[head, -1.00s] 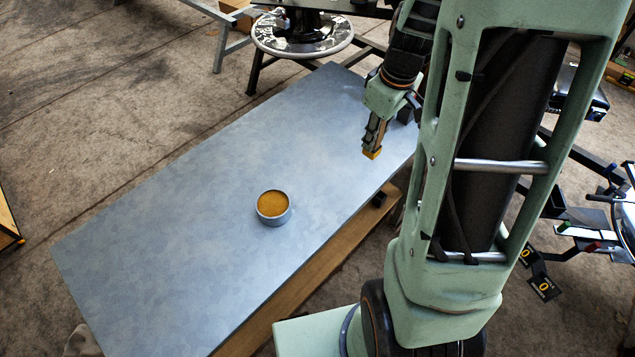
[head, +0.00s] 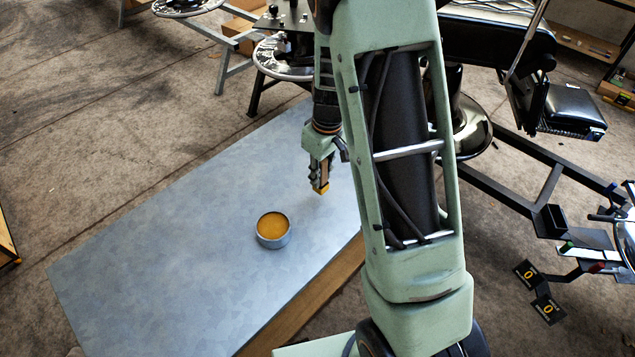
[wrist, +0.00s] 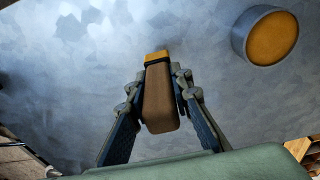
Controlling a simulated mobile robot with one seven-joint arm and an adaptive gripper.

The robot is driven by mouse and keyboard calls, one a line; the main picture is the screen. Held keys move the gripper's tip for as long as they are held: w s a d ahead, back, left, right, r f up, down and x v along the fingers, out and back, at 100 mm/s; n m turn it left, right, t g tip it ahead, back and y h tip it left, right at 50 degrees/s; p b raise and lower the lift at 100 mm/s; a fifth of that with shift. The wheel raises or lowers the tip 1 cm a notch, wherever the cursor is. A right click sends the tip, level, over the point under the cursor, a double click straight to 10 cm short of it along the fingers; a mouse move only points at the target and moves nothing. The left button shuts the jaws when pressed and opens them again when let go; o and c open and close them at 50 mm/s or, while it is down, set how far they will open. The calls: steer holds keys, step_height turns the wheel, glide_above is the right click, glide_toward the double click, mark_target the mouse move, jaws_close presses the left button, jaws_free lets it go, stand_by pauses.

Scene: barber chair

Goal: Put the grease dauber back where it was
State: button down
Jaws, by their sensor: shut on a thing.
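My gripper (head: 318,172) is shut on the grease dauber, which has a brown block handle (wrist: 160,100) and a yellow end (head: 323,189). In the wrist view the dauber sits between the two fingers, its yellow end pointing away from the gripper. In the head view it hangs with that end down over the blue-grey table top (head: 170,240); its exact height is hard to tell. A round metal tin (head: 273,230) filled with orange-yellow grease stands on the table, left of and nearer than the dauber. The tin also shows at upper right in the wrist view (wrist: 268,36). Dauber and tin are apart.
The table top is otherwise clear, except where my arm hides its right side. A black barber chair (head: 495,40) and its dark metal frame (head: 530,190) stand to the right. Stools with round bases (head: 275,60) stand behind the table's far end.

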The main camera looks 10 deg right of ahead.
steer(key=shift+w+a+f, duration=0.15)
steer(key=shift+a+f, duration=0.05)
steer(key=shift+f, duration=0.8)
steer(key=shift+w+a+f, duration=0.1)
steer(key=shift+a+f, duration=0.05)
steer(key=shift+f, duration=0.85)
steer(key=shift+f, duration=0.1)
steer(key=c, duration=1.7)
jaws_free()
steer(key=shift+c, duration=0.2)
steer(key=r, duration=0.8)
steer(key=s+r+p, duration=0.1)
steer(key=r, duration=0.3)
steer(key=shift+d+r, duration=0.1)
steer(key=shift+d, duration=0.2)
